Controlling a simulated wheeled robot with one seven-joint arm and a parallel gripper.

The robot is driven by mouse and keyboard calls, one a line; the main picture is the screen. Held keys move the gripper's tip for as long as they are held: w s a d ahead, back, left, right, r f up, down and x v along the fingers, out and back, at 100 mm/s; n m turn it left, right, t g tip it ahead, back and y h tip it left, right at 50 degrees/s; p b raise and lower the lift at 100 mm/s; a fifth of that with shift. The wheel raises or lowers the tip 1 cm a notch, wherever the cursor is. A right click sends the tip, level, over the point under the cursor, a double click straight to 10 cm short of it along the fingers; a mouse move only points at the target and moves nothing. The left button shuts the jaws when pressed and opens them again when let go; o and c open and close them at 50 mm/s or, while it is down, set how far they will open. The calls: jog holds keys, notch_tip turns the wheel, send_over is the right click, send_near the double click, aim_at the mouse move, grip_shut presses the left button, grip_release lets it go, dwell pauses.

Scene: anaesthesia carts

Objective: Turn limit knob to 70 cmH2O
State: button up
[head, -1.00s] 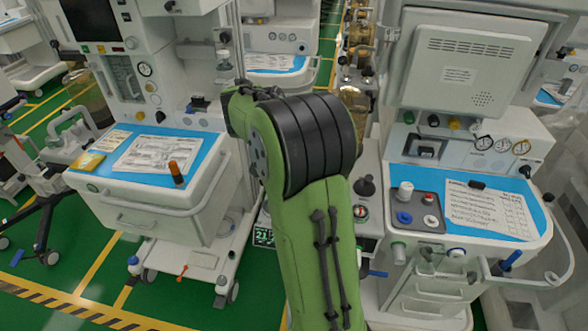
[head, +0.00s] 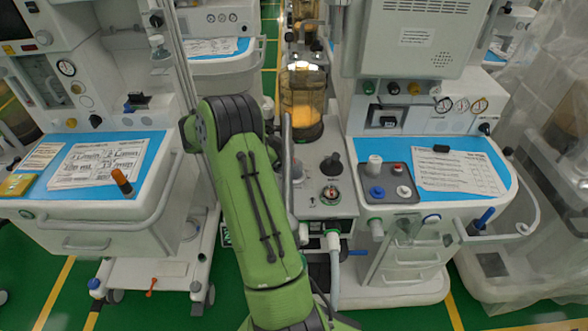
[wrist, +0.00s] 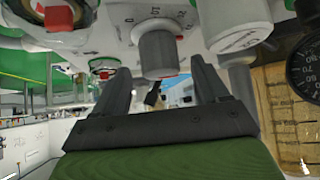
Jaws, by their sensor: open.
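A grey cylindrical knob (wrist: 157,52) sits on a pale panel in the wrist view, with small scale marks around its base and a red mark at its lower edge. It looks like the limit knob, but its setting cannot be read. My gripper (wrist: 160,66) is open and empty. Its two dark fingers point toward the panel, one to each side of the knob in the picture; whether the knob lies between them in depth is unclear. In the head view my arm hides the gripper and this knob.
In the wrist view a white cylinder (wrist: 236,22) is at upper right, a dark gauge (wrist: 303,72) at the right edge, and a red-centred fitting (wrist: 104,68) at left. In the head view, a dark knob (head: 331,165) and an amber canister (head: 303,100) stand right of my arm.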

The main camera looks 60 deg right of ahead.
aim_at(294, 165)
jog(key=x, duration=0.3)
jog(key=shift+f, duration=0.1)
jog(key=shift+c, duration=0.5)
jog(key=c, duration=0.9)
